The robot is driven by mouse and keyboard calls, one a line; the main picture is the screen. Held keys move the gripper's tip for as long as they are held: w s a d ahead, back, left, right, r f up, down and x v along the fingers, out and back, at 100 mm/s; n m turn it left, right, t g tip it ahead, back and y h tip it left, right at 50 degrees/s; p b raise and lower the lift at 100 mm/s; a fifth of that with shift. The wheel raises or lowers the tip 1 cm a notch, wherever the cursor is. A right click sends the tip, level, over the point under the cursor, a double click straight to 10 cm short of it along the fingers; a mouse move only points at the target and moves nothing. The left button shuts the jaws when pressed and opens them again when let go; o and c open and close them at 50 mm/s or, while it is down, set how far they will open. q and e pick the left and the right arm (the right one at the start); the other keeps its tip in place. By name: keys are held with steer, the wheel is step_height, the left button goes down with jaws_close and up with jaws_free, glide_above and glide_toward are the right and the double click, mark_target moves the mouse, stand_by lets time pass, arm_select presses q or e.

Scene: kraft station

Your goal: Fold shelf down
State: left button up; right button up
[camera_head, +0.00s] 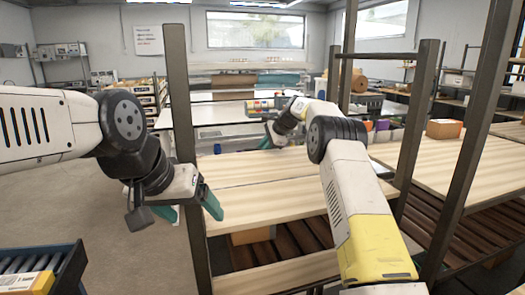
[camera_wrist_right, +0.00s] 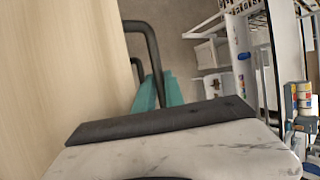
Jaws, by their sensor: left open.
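The shelf (camera_head: 250,197) is a light wooden board lying flat between dark metal posts, in the middle of the head view. Its wood also appears to fill the left of the right wrist view (camera_wrist_right: 60,65). A dark bent handle (camera_wrist_right: 147,38) stands out from the wood's edge there. My right gripper (camera_wrist_right: 158,93) has its teal fingers at the handle's lower end; whether they grip it is unclear. In the head view it is at the shelf's far side (camera_head: 272,140), partly hidden. My left gripper (camera_head: 190,210) is open and empty by the left front post.
Dark posts (camera_head: 182,130) frame the shelf on both sides. Brown lower slats (camera_head: 285,240) show beneath it. A second wooden surface with a cardboard box (camera_head: 444,128) stands at right. A blue crate (camera_head: 40,275) is at lower left. Open floor (camera_head: 100,215) lies on the left.

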steer(key=v, duration=0.7)
steer(key=shift+s+d, duration=0.1)
steer(key=shift+d, duration=0.25)
steer(key=shift+r, duration=0.25)
steer(key=shift+s+a, duration=0.1)
steer(key=shift+s, duration=0.05)
